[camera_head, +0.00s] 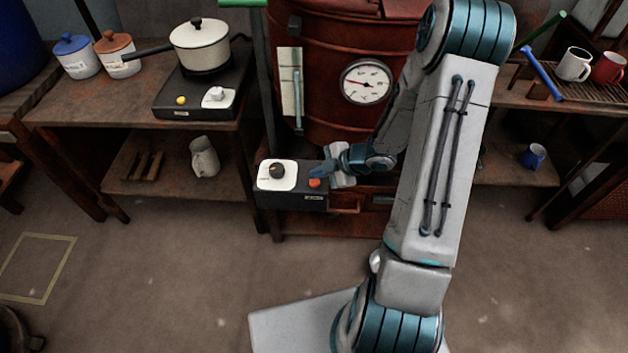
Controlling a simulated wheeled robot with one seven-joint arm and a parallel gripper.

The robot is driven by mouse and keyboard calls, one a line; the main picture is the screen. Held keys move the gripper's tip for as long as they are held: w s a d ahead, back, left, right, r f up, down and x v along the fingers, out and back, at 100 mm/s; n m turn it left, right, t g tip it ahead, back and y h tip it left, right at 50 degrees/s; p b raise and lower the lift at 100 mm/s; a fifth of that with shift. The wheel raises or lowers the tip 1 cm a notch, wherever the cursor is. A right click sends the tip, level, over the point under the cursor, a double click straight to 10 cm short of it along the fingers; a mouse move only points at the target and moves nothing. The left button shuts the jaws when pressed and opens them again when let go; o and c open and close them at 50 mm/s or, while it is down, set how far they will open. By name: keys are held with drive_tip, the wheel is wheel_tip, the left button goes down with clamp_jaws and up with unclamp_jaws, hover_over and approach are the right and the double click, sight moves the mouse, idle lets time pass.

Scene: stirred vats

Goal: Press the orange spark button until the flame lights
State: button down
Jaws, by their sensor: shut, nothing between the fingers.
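The orange spark button (315,183) is on the top right of a dark control box (291,198) in front of the red vat. No flame shows; the space under the vat is mostly hidden by the box and my arm.
The red vat (310,110) with a round dial (366,82) stands behind the box. A bench at left holds a burner (200,97) with a white pot (199,47). A rack at right holds mugs (573,64). The floor in front is largely clear.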

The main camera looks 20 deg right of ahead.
sight(319, 182)
drive_tip(key=shift+f, duration=0.4)
drive_tip(key=shift+f+b, duration=0.45)
drive_tip(key=shift+b, duration=0.05)
idle(0.4)
drive_tip(key=shift+r, duration=0.1)
drive_tip(key=shift+r+p, duration=0.75)
drive_tip(key=shift+p, duration=0.15)
wheel_tip(319, 182, up, 5)
drive_tip(key=p, duration=0.5)
drive_tip(key=shift+r, duration=0.1)
idle(0.6)
